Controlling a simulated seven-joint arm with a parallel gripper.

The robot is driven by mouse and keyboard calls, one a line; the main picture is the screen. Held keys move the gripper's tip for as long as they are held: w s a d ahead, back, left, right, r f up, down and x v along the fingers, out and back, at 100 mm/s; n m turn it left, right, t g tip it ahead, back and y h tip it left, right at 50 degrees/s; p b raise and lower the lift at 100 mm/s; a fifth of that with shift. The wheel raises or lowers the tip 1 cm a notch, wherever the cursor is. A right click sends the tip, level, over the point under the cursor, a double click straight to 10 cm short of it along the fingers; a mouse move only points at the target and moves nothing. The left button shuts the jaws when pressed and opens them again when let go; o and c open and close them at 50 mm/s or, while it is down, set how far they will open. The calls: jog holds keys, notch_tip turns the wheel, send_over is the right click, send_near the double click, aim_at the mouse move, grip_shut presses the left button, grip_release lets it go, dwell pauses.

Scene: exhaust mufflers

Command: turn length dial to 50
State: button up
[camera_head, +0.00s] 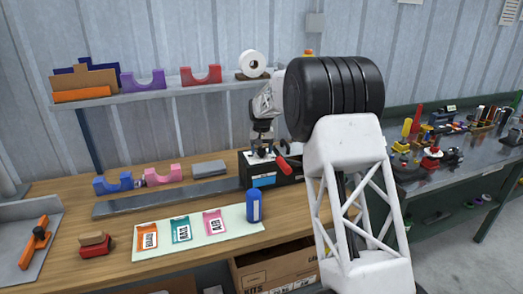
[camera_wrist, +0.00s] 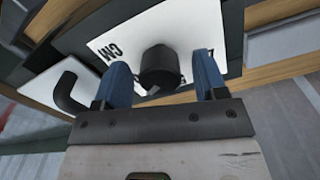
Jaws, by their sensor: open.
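In the wrist view, a dark round dial (camera_wrist: 158,68) stands on a white plate (camera_wrist: 122,45) marked "CM" and other partly hidden print. My gripper (camera_wrist: 162,66) is open, with one blue finger on each side of the dial and a visible gap on both sides. I cannot tell how deep the fingers reach along it. The dial's pointer and its setting are not readable. In the head view, my gripper (camera_head: 263,138) is over a black box (camera_head: 272,178) with a blue label and a red handle. The dial cannot be made out there.
A black hooked part (camera_wrist: 68,92) lies left of the fingers. Blue and pink cradles (camera_head: 164,177) stand on the bench to the left.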

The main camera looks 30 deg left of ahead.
jog(key=shift+c, duration=0.5)
jog(key=c, duration=0.8)
jog(key=shift+c, duration=0.2)
jog(key=shift+n, duration=0.4)
jog(key=n, duration=1.1)
jog(key=o, duration=0.9)
